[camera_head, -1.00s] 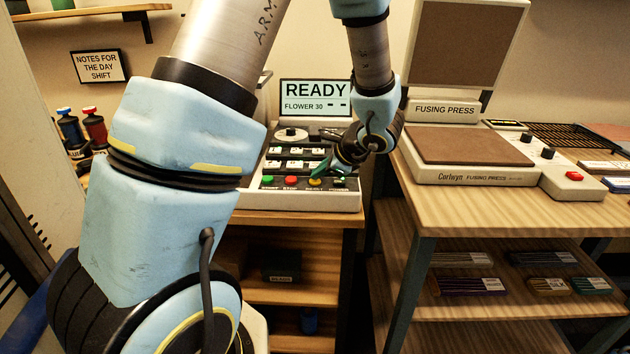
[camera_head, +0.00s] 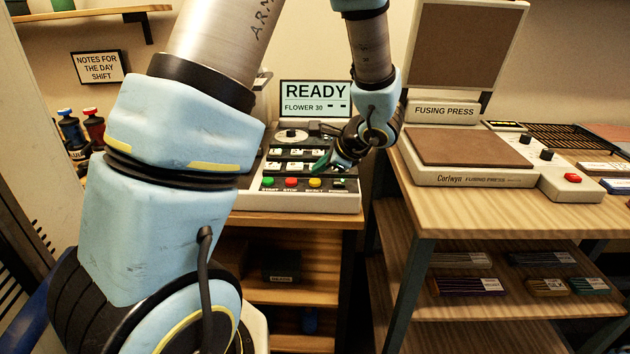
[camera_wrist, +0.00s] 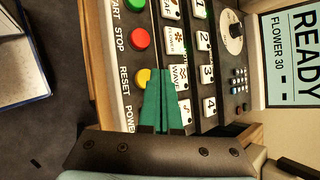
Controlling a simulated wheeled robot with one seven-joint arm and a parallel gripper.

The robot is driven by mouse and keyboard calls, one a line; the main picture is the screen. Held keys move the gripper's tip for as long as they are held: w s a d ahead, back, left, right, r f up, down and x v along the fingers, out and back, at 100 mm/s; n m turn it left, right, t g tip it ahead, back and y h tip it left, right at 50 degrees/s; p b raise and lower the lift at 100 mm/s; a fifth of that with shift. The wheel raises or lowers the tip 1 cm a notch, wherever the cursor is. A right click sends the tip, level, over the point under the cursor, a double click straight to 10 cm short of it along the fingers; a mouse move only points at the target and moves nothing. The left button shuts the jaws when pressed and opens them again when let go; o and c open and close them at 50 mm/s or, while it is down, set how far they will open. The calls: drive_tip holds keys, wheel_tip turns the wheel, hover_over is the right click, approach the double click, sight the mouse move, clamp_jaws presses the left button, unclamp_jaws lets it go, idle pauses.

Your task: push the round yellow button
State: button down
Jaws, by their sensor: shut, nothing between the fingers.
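The round yellow button (camera_head: 315,183) is on the front row of the white control panel (camera_head: 290,201), above the RESET label, right of the red button. In the wrist view the yellow button (camera_wrist: 142,77) shows close beside the green fingertips, partly covered by them. My gripper (camera_head: 320,165) is shut and empty. Its green fingertips (camera_wrist: 166,72) are over the panel near the WAVE key, slightly behind the yellow button in the head view. I cannot tell the height of the tips above the panel.
The red STOP button (camera_wrist: 138,39) and green START button (camera_head: 268,182) sit beside the yellow one. Several white pattern keys (camera_wrist: 175,40) lie behind. A READY screen (camera_head: 316,98) stands at the back. The fusing press (camera_head: 470,178) is on the right.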

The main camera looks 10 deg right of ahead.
sight(319, 183)
drive_tip(key=shift+r+p, duration=1.6)
drive_tip(key=shift+r, duration=0.85)
